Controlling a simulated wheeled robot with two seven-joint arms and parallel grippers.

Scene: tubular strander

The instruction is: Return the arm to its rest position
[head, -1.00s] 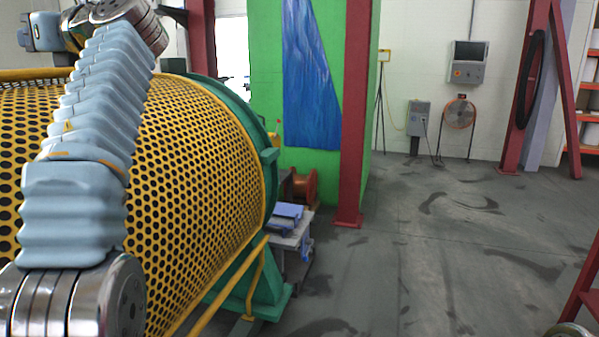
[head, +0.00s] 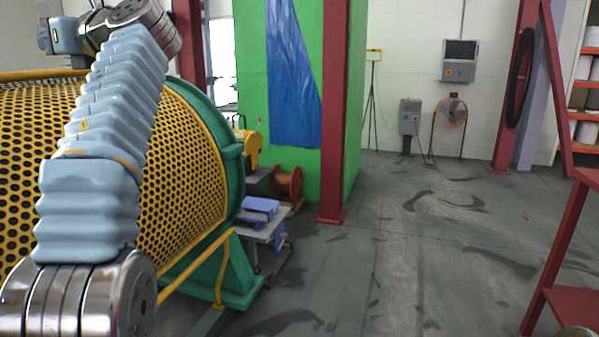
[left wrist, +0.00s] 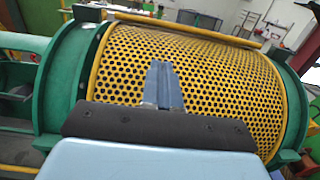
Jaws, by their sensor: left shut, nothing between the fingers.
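My left arm (head: 118,110) is raised on the left of the head view, in front of the yellow perforated drum guard (head: 185,165). My left gripper (head: 44,38) is at the top left, small and partly cut by the arm's angle. In the left wrist view its fingers (left wrist: 163,85) are together, with nothing between them. They show against the yellow perforated guard (left wrist: 235,85), apparently above or in front of it; the gap cannot be told. My right gripper does not show.
A green ring frame (head: 225,150) ends the drum. A small cart (head: 262,228) with blue parts and an orange spool (head: 288,182) stand beyond it. A red column (head: 338,110) stands by the green wall. A red stand (head: 558,265) is at the right. Grey floor (head: 400,260) between is open.

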